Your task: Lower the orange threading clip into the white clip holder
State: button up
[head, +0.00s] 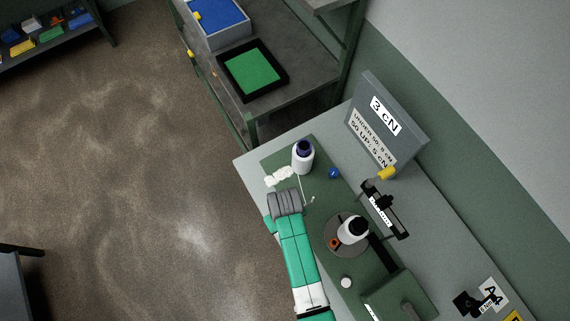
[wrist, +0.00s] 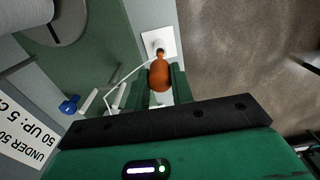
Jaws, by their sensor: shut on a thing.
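In the wrist view, the orange threading clip (wrist: 159,76) is held between the two green fingers of my gripper (wrist: 161,86), which is shut on it. The clip's dark far end overlaps the white clip holder (wrist: 168,37), a square white piece at the top middle. I cannot tell whether the clip is touching the holder or above it. A thin white thread runs from near the clip's end to the lower left. In the head view, my arm hides the clip and the fingers.
A blue knob (wrist: 69,104) and white pegs lie left of the fingers in the wrist view. Floor lies left.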

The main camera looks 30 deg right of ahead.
jog(key=shift+f+b, duration=0.65)
jog(key=shift+f, duration=1.6)
dwell(2.3)
jog(key=o, duration=1)
jog(key=shift+o, duration=0.2)
notch_tip(320, 180, up, 8)
jog(key=shift+f, duration=0.1)
